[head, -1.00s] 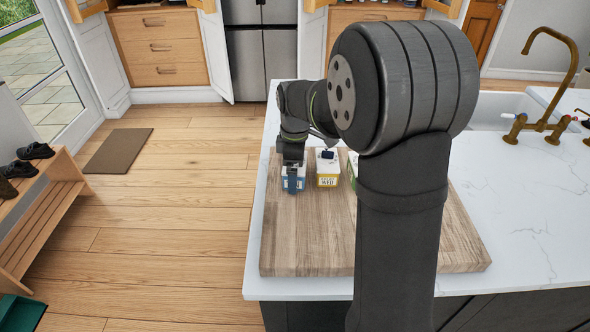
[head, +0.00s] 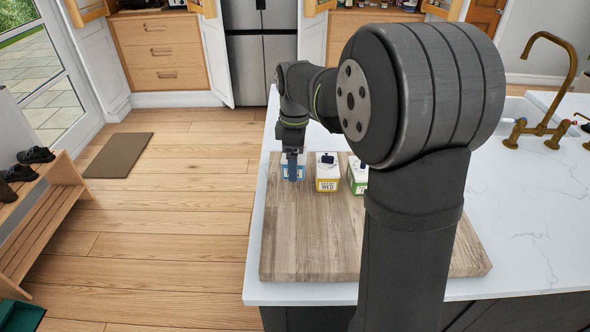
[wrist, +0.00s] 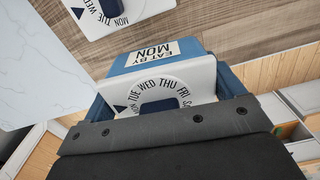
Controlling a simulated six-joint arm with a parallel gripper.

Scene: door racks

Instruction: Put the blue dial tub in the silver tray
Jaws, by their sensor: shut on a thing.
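The blue dial tub (head: 293,173) is at the left of a row of tubs on the wooden board, partly hidden by my gripper (head: 292,160). I cannot tell whether the tub touches the board. I do not see the silver tray in these views.
A yellow-labelled tub (head: 327,172) and a green-labelled tub (head: 357,174) stand to the right on the wooden board (head: 305,240). Another white dial lid (wrist: 108,14) shows in the wrist view. My arm hides much of the board's right side. The board's front left is clear.

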